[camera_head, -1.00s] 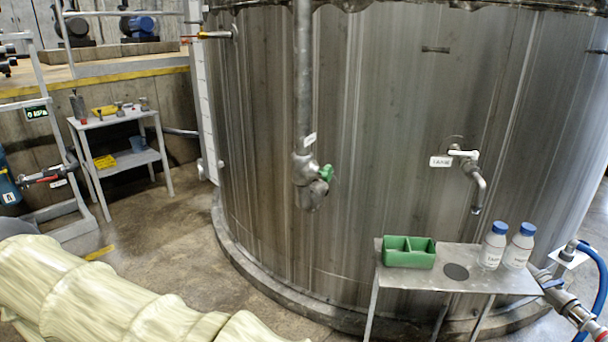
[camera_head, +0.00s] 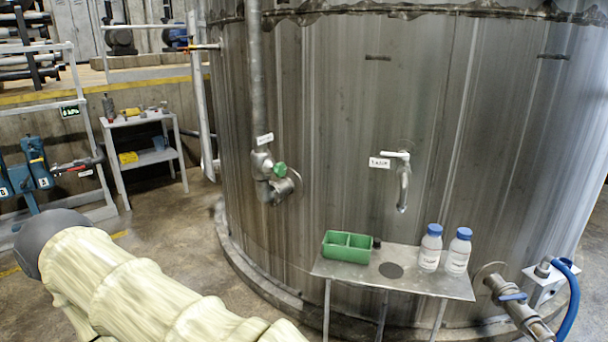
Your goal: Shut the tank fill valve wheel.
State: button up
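A small green valve wheel (camera_head: 279,169) sits on a grey valve body on the vertical pipe (camera_head: 257,90) in front of the steel tank (camera_head: 340,100). A white label hangs on the pipe just above the valve; its text is too small to read. I cannot tell whether the valve is open or shut. My arm, in a cream cover, crosses the lower left, well short of the valve. My gripper is not in view.
A steel shelf (camera_head: 330,268) on the tank front holds a green divided box (camera_head: 347,246) and two blue-capped bottles (camera_head: 430,248). A sampling tap (camera_head: 404,180) is above it. A blue hose (camera_head: 570,310) is at right, a small table (camera_head: 150,157) at left. Floor lies between arm and tank.

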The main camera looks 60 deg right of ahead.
aim_at(280, 168)
jog(key=u, duration=0.1)
jog(key=k, duration=0.05)
jog(key=z, duration=1.25)
